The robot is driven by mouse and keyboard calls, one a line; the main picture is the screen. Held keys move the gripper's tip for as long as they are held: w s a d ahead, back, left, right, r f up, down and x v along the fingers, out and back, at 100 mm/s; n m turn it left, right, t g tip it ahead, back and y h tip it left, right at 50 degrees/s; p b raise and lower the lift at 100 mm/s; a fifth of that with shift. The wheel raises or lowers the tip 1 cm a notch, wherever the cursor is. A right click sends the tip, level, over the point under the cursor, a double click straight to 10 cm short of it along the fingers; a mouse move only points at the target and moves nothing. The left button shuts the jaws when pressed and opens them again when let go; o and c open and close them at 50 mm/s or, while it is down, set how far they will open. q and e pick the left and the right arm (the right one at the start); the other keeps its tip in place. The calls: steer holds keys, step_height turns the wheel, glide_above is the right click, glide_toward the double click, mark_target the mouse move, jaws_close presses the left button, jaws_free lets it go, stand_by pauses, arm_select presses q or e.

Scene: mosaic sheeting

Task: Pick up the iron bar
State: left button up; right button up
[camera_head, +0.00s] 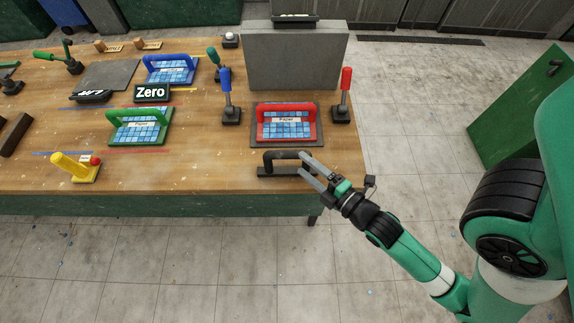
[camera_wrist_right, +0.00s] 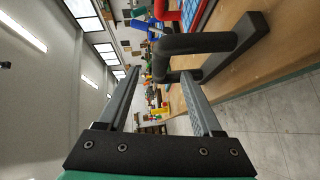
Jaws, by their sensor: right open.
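The iron bar (camera_head: 283,171) is a dark flat bar with a black arched handle, lying near the table's front edge, below the red-framed tile sheet. It also shows in the right wrist view (camera_wrist_right: 238,46), its handle reaching across toward the fingertips. My right gripper (camera_head: 307,166) is open at the bar's right end, with its fingers pointing left at the handle. In the right wrist view the handle's bend shows at the gap between the fingertips (camera_wrist_right: 160,76); I cannot tell whether they touch it. My left gripper is not in view.
Behind the bar is a red-handled tile sheet on a dark plate (camera_head: 317,143), with a blue lever (camera_head: 226,92) and a red lever (camera_head: 345,90) beside it. A grey block (camera_head: 296,62) stands behind. Green-handled (camera_head: 140,127) and blue-handled sheets lie left.

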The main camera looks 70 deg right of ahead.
mark_target(292, 157)
steer(key=b+x, duration=0.1)
steer(key=x, duration=0.6)
steer(key=shift+w+a, duration=0.1)
steer(key=shift+w, duration=0.1)
jaws_close()
steer(key=shift+r, duration=0.1)
stand_by(1.1)
